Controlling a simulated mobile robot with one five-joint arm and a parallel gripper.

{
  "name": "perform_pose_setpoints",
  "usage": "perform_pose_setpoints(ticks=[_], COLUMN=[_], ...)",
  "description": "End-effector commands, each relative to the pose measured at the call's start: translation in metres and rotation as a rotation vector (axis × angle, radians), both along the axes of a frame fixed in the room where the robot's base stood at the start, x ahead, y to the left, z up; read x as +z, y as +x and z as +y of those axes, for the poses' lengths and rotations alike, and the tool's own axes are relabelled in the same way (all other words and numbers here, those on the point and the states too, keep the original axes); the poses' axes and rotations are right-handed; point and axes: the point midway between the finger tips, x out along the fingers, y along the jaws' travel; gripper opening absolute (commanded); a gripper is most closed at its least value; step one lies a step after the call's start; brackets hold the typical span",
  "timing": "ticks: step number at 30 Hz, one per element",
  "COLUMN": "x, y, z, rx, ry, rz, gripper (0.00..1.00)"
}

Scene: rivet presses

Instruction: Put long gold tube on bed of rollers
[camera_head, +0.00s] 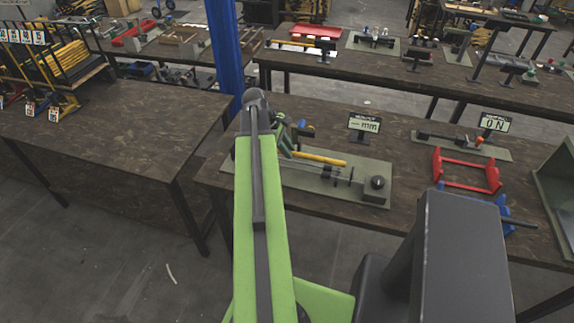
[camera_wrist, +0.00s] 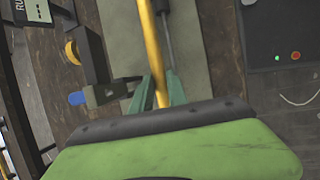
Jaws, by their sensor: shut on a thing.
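The long gold tube (camera_head: 322,159) shows in the head view above a green-grey base plate (camera_head: 335,184), pointing right from my gripper (camera_head: 288,145). In the wrist view, the tube (camera_wrist: 153,45) runs from the top edge down between the green fingers of my gripper (camera_wrist: 159,90), which is shut on it. The tube's near end is hidden by my wrist. I cannot tell whether the tube touches the fixture below. I cannot surely identify the bed of rollers; a red frame with crossbars (camera_head: 466,172) lies on the same table to the right.
A dark rod and a block with a round knob (camera_head: 376,188) stand on the plate beside the tube. A display reading mm (camera_head: 364,125) stands behind. A blue post (camera_head: 223,50) rises left of my arm. Bare tabletop lies between plate and red frame.

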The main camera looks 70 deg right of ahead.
Motion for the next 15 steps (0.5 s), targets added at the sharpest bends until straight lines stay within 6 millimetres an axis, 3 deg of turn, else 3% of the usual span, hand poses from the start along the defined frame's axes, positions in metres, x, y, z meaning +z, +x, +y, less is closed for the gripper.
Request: perform_pose_setpoints(ticks=[8, 15], x=[-0.039, -0.035], y=[0.0, -0.001], z=[0.0, 0.0], rx=[-0.001, -0.001], ry=[0.0, 0.0], rz=[0.0, 0.0], gripper=[0.0, 0.0])
